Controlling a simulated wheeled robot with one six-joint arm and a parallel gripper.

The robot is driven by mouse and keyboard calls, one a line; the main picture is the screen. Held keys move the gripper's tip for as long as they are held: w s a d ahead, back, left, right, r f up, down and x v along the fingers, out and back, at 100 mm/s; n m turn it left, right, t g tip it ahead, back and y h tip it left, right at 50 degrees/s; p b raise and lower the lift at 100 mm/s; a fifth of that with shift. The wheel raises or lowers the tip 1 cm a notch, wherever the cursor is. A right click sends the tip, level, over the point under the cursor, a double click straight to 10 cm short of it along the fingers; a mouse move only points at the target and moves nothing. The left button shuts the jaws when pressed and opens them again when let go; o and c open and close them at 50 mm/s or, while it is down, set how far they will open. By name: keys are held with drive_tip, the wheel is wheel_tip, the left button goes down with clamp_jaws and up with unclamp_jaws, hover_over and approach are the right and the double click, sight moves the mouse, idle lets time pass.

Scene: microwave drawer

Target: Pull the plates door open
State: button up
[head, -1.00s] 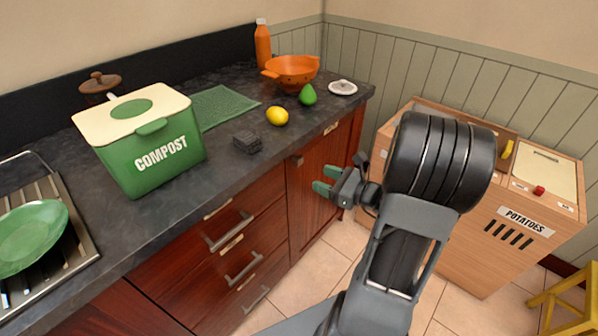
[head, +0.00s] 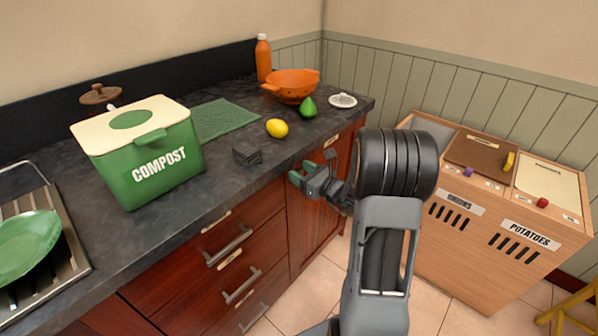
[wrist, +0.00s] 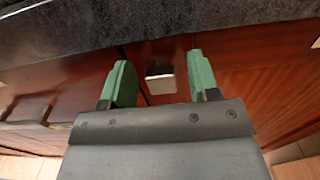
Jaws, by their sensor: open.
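The cabinet door (head: 315,227) is a dark red wooden panel right of the drawers, under the counter; I cannot read a plates label on it. It also shows in the wrist view (wrist: 245,90). A small pale metal handle (wrist: 160,84) sits near the door's left edge. My gripper (head: 310,170) is in front of the door's upper left part and hides the handle in the head view. Its two green fingers are open. In the wrist view they stand either side of the handle, with gaps on both sides and no visible contact.
The dark counter edge (wrist: 200,17) runs just above my gripper. Drawers with bar handles (head: 240,285) are to the left. A wooden potato and onion bin (head: 500,215) stands to the right. Tiled floor (head: 300,290) lies clear before the door.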

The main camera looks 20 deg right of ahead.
drive_tip(key=shift+w+a, duration=0.2)
drive_tip(key=shift+w, duration=0.2)
drive_tip(key=shift+c, duration=0.4)
clamp_jaws()
